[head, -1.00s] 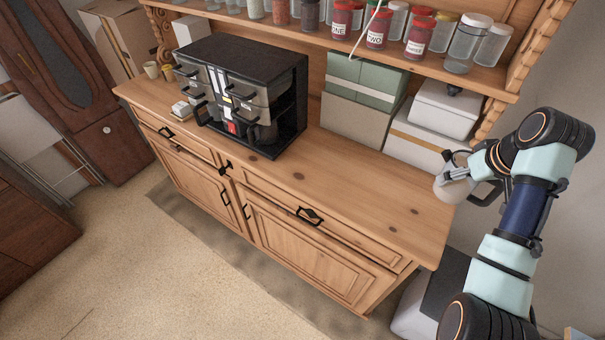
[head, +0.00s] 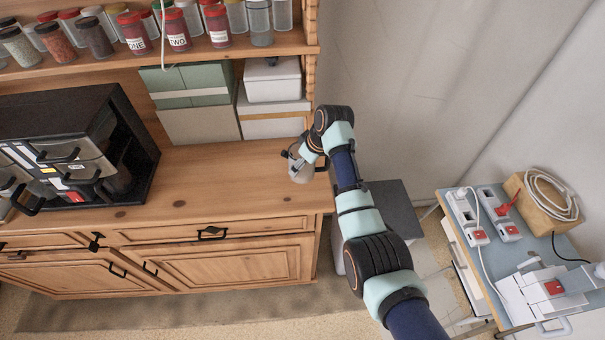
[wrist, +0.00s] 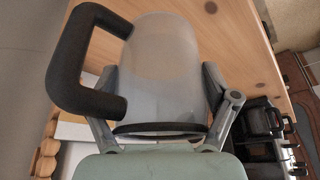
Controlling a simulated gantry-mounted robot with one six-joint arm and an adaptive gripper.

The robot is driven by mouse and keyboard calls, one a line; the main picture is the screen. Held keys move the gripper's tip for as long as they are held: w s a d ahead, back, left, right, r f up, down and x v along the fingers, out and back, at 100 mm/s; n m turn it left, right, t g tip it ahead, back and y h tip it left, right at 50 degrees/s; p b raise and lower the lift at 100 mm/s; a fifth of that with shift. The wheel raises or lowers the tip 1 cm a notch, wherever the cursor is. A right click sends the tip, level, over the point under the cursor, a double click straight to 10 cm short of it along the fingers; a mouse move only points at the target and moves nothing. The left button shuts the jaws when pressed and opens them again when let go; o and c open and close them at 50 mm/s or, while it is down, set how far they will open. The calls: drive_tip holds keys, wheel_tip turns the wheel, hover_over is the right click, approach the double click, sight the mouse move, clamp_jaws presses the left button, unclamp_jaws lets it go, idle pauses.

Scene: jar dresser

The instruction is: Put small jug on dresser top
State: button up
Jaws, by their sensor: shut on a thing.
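The small jug (head: 301,175) is at the right end of the wooden dresser top (head: 235,180) in the head view. In the wrist view the jug (wrist: 165,70) has a translucent grey body, a dark rim band and a thick black handle (wrist: 65,65) to the left. My gripper (head: 294,158) is shut on the jug, with one finger on each side of its body in the wrist view (wrist: 165,108). I cannot tell whether the jug touches the dresser top or hangs just above it.
A black drawer unit (head: 75,145) stands on the left of the top. Green and grey boxes (head: 195,105) and white boxes (head: 272,82) line the back under a shelf of jars (head: 180,30). The front middle of the top is clear. A side table (head: 510,245) stands right.

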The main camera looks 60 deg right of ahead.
drive_tip(key=shift+f, duration=2.85)
drive_tip(key=shift+f, duration=0.15)
drive_tip(key=o, duration=1.2)
drive_tip(key=shift+r, duration=0.3)
drive_tip(key=v, duration=1.1)
drive_tip(key=shift+s+r+p, duration=0.25)
drive_tip(key=shift+r+p, duration=0.05)
drive_tip(key=shift+p, duration=0.05)
